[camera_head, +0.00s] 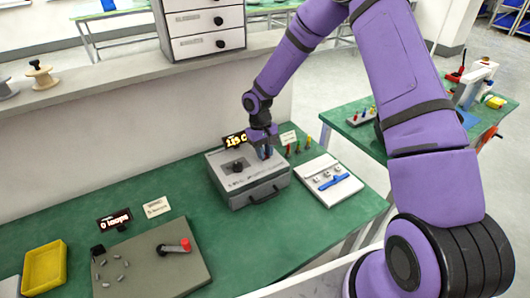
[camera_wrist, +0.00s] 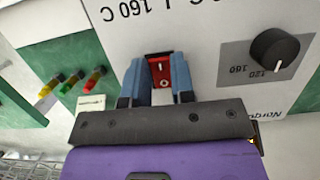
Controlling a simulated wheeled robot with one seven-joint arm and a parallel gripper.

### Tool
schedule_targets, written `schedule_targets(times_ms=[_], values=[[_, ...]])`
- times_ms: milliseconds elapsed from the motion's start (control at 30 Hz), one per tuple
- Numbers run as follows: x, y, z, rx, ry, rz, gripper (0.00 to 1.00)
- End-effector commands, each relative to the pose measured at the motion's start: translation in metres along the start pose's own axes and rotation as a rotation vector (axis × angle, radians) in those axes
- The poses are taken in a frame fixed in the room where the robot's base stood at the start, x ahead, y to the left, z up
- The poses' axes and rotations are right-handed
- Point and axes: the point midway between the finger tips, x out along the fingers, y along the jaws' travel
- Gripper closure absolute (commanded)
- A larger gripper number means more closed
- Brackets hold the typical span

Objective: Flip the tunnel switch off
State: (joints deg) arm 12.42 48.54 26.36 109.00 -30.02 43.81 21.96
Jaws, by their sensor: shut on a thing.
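A grey box-shaped unit (camera_head: 250,183) with a black front handle stands on the green bench, and my gripper (camera_head: 265,152) reaches down to its top. In the wrist view, the red switch (camera_wrist: 159,70) on the pale panel (camera_wrist: 200,40) sits between the blue fingertips of my gripper (camera_wrist: 158,84). The fingers are shut on the switch. A white mark shows on its face; which way it is set is hard to tell. A black knob (camera_wrist: 275,48) with 120 and 160 marks is at the right of the panel. In the head view the gripper hides the switch.
A white tray (camera_head: 343,193) with a blue item lies right of the unit, and several coloured pegs (camera_head: 300,146) stand behind. A grey board (camera_head: 140,275) with a red-ended lever and a yellow bin (camera_head: 44,268) are at left. Bare bench (camera_head: 250,240) lies in front.

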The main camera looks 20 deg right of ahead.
Motion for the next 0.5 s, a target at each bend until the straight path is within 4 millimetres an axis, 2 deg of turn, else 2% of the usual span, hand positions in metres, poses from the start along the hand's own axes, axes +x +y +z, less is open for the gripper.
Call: schedule_targets(times_ms=[367,400,500], values=[[-0.0010,0.0006,-0.0007,0.000,-0.027,-0.001,1.00],[-0.0011,0.0006,-0.0007,0.000,-0.027,-0.001,0.74],[-0.0010,0.0006,-0.0007,0.000,-0.027,-0.001,0.51]])
